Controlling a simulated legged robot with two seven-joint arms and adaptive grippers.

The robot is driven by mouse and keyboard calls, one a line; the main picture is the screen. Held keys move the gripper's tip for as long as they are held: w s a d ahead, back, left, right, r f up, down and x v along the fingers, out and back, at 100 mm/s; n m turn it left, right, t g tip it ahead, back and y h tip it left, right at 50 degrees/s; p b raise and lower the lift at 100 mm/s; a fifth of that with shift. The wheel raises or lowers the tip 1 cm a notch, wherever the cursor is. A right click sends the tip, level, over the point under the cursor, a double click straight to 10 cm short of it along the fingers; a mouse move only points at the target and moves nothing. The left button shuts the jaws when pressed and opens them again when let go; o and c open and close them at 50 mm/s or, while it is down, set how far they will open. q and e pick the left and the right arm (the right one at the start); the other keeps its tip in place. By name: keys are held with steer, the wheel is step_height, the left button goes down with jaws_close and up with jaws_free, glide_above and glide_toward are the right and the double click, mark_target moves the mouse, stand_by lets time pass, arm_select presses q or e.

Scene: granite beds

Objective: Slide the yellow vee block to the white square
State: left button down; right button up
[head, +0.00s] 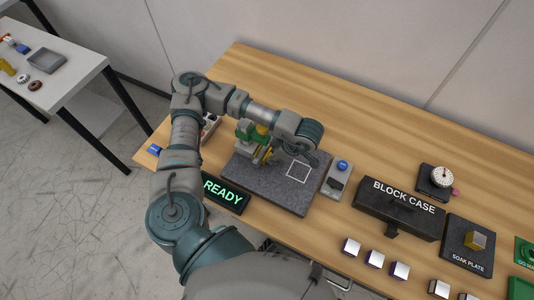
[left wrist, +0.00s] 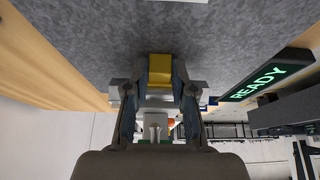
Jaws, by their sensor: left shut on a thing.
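The yellow vee block (left wrist: 160,70) is between the two fingers of my left gripper (left wrist: 160,92), which is shut on it, over the granite plate. My wrist hides part of the block and plate. My right gripper is not in view.
A green fixture (head: 245,130) stands at the plate's back left. The READY sign (head: 225,193) is at the front left. A grey box with a blue button (head: 342,165) stands right of the plate, then the block case (head: 400,208). The plate around the square is clear.

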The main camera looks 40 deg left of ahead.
mark_target(307, 175)
arm_select(q)
steer(key=shift+w+a, duration=0.1)
steer(key=shift+a, duration=0.05)
steer(key=shift+w+d+f, duration=0.15)
steer(key=shift+w+d, duration=0.1)
steer(key=shift+d, duration=0.25)
steer(key=shift+w+d+b, duration=0.15)
steer(key=shift+d, duration=0.75)
steer(key=shift+w+d+b, duration=0.15)
steer(key=shift+d, duration=0.75)
steer(key=shift+w+d, duration=0.2)
steer(key=shift+d, duration=0.4)
steer(key=shift+w+d+b, duration=0.15)
steer(key=shift+d+b, duration=0.05)
steer(key=shift+d, duration=0.45)
steer(key=shift+w+d+b, duration=0.15)
steer(key=shift+d, duration=0.5)
steer(key=shift+w+d, duration=0.3)
steer(key=shift+d, duration=0.65)
steer(key=shift+w+d+b, duration=0.25)
steer(key=shift+d+b, duration=0.05)
steer(key=shift+d, duration=0.9)
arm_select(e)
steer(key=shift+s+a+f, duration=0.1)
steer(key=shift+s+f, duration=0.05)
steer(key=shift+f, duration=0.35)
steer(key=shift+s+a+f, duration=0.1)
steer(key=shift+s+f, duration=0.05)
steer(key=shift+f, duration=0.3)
